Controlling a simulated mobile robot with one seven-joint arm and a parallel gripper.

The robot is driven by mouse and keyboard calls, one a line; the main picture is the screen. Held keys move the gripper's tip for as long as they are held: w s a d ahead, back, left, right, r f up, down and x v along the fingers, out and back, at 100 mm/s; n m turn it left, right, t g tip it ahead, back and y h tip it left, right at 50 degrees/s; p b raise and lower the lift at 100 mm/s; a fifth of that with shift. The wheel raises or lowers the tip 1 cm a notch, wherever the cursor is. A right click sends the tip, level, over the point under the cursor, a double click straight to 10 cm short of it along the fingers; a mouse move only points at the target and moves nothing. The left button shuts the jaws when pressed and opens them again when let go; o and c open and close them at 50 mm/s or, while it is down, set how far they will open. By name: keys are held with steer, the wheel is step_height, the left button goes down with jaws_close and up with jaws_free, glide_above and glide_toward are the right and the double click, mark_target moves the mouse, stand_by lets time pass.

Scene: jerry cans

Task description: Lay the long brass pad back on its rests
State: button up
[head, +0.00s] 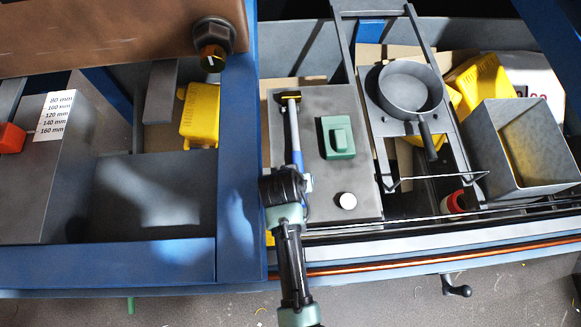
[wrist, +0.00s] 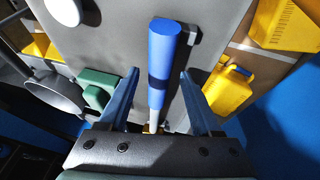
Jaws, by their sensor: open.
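A long-handled tool lies over the grey plate (head: 330,190), with a dark and brass head (head: 290,97), a pale shaft and a blue grip (head: 297,158). It is the only piece with brass on it that I can pick out as the pad. My gripper (head: 289,180) is over the grip end. In the wrist view my open gripper (wrist: 160,85) has the blue grip (wrist: 163,65) between its fingers, with gaps on both sides. A small grey block (wrist: 193,36) beside the grip end may be a rest.
A green block (head: 338,138) and a white knob (head: 345,201) stand on the plate to the right. A grey pan (head: 408,90) sits on a metal frame beyond. A yellow can (head: 200,113) lies left, past a blue post (head: 238,190). A grey bin (head: 525,150) stands far right.

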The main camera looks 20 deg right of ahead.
steer(key=a+b+v, duration=0.1)
steer(key=b+v, duration=0.1)
steer(key=v, duration=1)
